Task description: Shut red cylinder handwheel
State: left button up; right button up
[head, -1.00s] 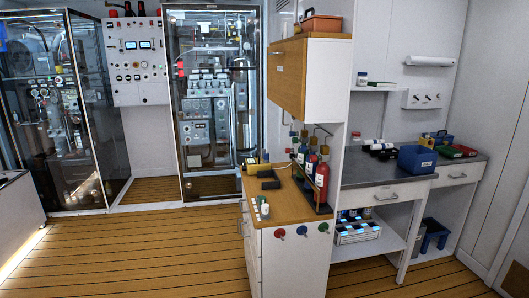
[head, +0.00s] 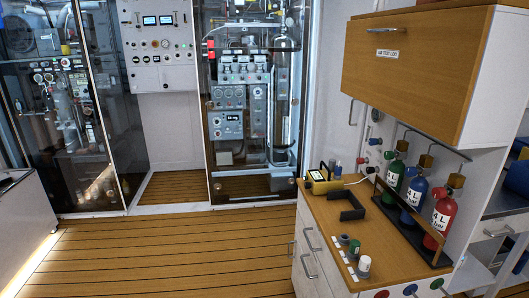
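A red gas cylinder (head: 441,215) marked "4 L bar" stands upright in a dark rack on the wooden counter, nearest of three, beside a blue cylinder (head: 414,198) and a green cylinder (head: 393,178). A red handwheel (head: 381,294) shows at the bottom edge on the counter's end face, partly cut off, beside a blue handwheel (head: 410,290) and a green handwheel (head: 437,284). I cannot tell whether any handwheel is turned open or shut. Neither of my grippers is in view.
The counter (head: 322,207) carries a yellow device (head: 325,182), a black bracket (head: 347,207) and several small caps. A wooden wall cabinet (head: 400,75) overhangs the cylinders. The plank floor (head: 180,255) to the left is clear. Glass-fronted equipment cabinets line the back.

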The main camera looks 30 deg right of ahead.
aim_at(438, 193)
jog(key=i+j+z, duration=0.1)
jog(key=i+z, duration=0.15)
jog(key=i, duration=0.25)
jog(key=i+j+z, duration=0.15)
jog(key=i+z, duration=0.15)
jog(key=i, duration=0.25)
jog(key=i+z, duration=0.25)
jog(key=z, duration=0.2)
jog(key=i+j+z, duration=0.2)
jog(key=z, duration=0.3)
jog(key=i+j+z, duration=0.15)
jog(key=z, duration=0.3)
jog(key=i+j+z, duration=0.15)
jog(key=j+z, duration=0.15)
jog(key=z, duration=0.15)
